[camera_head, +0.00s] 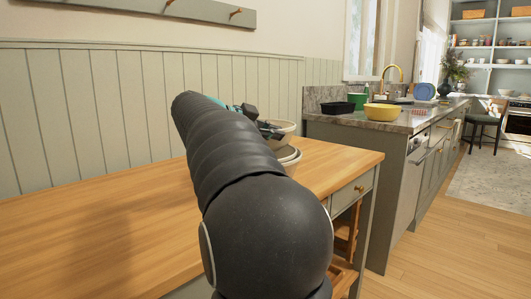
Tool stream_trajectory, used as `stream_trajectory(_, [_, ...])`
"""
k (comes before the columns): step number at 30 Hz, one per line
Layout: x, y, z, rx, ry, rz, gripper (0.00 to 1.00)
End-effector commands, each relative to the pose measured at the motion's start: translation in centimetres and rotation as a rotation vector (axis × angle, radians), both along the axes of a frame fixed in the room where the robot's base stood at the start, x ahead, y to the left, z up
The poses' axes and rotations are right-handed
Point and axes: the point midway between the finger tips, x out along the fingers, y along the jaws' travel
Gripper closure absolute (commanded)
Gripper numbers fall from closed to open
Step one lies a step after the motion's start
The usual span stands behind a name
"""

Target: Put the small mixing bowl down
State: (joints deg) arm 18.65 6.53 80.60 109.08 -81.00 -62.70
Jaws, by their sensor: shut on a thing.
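My arm reaches over the wooden tabletop (90,250), and my gripper (268,130) shows just past it, partly hidden. My gripper is shut on the rim of a pale bowl, the small mixing bowl (284,126). Below it is another pale bowl (291,160), partly hidden by my arm, near the table's far right part. I cannot tell whether the two bowls touch.
The left part of the tabletop is clear. Beyond the table, a stone counter (400,123) holds a yellow bowl (382,112), a black container (337,108), a green canister (357,102) and a gold tap (393,72). Open floor (450,220) lies to the right.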

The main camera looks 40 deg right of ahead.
Motion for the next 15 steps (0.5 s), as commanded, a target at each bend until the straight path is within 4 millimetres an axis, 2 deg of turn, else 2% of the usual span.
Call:
stream_trajectory(6, [1.6, 0.9, -0.9, -0.003, -0.004, 0.001, 1.00])
stream_trajectory(11, [1.8, 1.0, -1.6, -0.003, -0.003, 0.000, 1.00])
stream_trajectory(15, [1.7, 1.0, -3.2, -0.003, 0.000, -0.001, 1.00])
